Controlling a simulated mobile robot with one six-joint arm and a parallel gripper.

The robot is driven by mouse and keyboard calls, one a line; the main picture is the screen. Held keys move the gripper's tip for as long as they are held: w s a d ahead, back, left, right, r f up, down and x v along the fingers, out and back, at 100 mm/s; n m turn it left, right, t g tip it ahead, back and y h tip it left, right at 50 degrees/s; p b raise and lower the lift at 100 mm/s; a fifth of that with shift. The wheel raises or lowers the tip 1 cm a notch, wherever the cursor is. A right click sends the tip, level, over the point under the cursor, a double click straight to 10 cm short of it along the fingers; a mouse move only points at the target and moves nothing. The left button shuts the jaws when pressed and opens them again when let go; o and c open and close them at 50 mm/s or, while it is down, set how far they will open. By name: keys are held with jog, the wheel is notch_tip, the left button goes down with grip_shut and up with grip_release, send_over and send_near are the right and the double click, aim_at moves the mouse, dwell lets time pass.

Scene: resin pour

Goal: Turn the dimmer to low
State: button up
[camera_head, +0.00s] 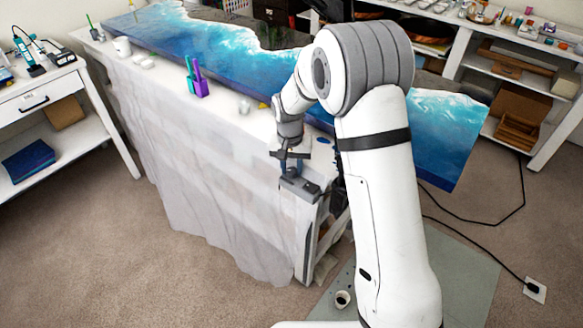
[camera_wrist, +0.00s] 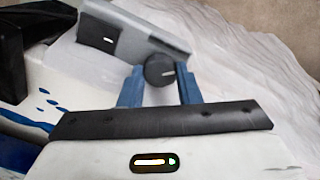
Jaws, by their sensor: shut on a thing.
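The dimmer (camera_wrist: 178,37) is a grey box with a round black knob (camera_wrist: 159,68) and a black rocker switch (camera_wrist: 98,37) to the knob's left. My gripper (camera_wrist: 160,88) has its two blue fingers shut on the knob, one on each side. A short white line on the knob runs from its middle toward the right finger in the wrist view. In the head view the dimmer (camera_head: 300,186) sits at the near end of the draped table, with my gripper (camera_head: 305,168) right above it. The knob is hidden there.
The table carries a long blue-and-white resin slab (camera_head: 225,50), a teal and purple holder (camera_head: 198,88) and a white cup (camera_head: 122,46). White plastic sheeting (camera_head: 190,160) hangs down the table's side. A black cable (camera_head: 470,232) crosses the floor at right.

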aim_at(290, 170)
jog(key=shift+a, duration=0.1)
dwell(0.3)
jog(key=o, duration=1)
jog(key=shift+c, duration=0.2)
jog(key=shift+r, duration=0.15)
notch_tip(290, 170, up, 8)
jog(key=shift+a+f+b, duration=0.15)
jog(key=shift+f+b, duration=0.05)
jog(key=shift+b, duration=0.25)
